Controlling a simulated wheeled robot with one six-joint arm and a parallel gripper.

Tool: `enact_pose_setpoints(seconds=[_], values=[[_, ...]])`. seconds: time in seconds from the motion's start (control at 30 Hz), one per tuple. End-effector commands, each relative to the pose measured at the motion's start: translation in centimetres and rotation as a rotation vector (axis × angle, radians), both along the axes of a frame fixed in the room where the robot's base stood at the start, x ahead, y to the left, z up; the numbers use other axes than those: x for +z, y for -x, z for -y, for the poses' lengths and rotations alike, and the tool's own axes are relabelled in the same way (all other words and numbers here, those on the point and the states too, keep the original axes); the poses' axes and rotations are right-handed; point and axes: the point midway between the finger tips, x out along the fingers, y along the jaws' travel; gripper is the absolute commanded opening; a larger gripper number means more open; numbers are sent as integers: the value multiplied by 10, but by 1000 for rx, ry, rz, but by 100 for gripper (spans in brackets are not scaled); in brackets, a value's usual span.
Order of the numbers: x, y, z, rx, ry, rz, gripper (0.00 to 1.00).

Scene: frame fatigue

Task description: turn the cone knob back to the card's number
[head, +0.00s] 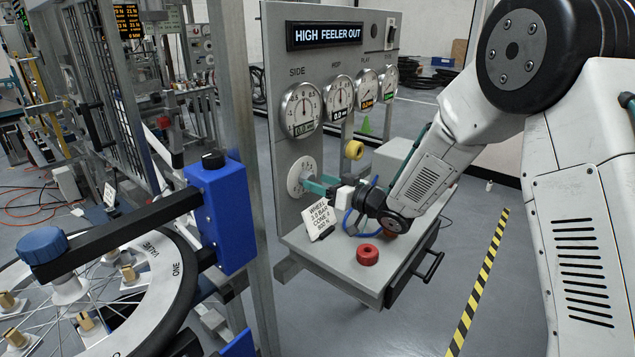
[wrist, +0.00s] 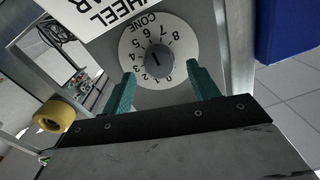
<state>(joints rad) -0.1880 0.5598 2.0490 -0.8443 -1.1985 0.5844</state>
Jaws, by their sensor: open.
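The cone knob (wrist: 157,62) is a dark round knob with a line mark, in the middle of a white dial (wrist: 133,43) numbered up to 8 and lettered CONE. The number the mark points to is not clear. In the head view the dial (head: 296,178) is on the grey panel, its right side partly hidden by my gripper. My gripper (wrist: 162,78) is open, its teal fingers spread on either side of the knob's line, with nothing between them. It also shows in the head view (head: 316,186). The white card (head: 319,219) stands below the dial; its cone number is too small to read surely.
The panel carries a HIGH FEELER OUT display (head: 324,34) and several gauges. A yellow knob (head: 354,150) sticks out right of the dial. A spoked wheel (head: 165,275) and blue clamp block (head: 225,215) stand at left.

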Motion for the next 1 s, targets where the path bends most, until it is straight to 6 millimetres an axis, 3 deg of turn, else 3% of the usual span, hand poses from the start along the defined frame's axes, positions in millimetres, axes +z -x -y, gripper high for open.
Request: enact_pose_setpoints(seconds=[0.13, 0.43, 0.47, 0.6, 0.63, 1.0], values=[[0, -8, -12, 0, 1, -1, 60], [0, -10, -14, -2, 0, 0, 60], [0, -10, -14, -2, 0, 0, 57], [0, -10, -14, -2, 0, 0, 18], [0, -10, -14, -2, 0, 0, 15], [0, -10, -14, -1, 27, 32, 15]])
